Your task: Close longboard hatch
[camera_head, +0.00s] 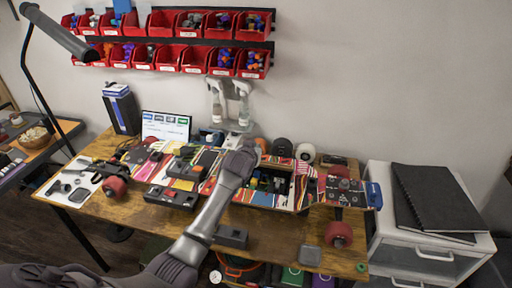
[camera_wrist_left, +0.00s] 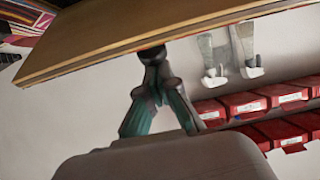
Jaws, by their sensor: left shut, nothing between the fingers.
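The hatch lid cannot be told apart clearly here, and my arm hides part of the board. My left gripper (camera_head: 243,156) is shut and empty at the compartment's left end, near its far side. In the left wrist view the shut fingers (camera_wrist_left: 152,55) are close to the edge of a wooden panel (camera_wrist_left: 130,35). I cannot tell whether they touch it. My right gripper is not in view.
Red parts bins (camera_head: 181,58) hang on the wall behind the bench (camera_head: 275,233). A tablet (camera_head: 166,126) and a dark box (camera_head: 121,110) stand at the back left. Loose wheels (camera_head: 305,152) stand behind the board. A white drawer cabinet (camera_head: 420,250) is at the right.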

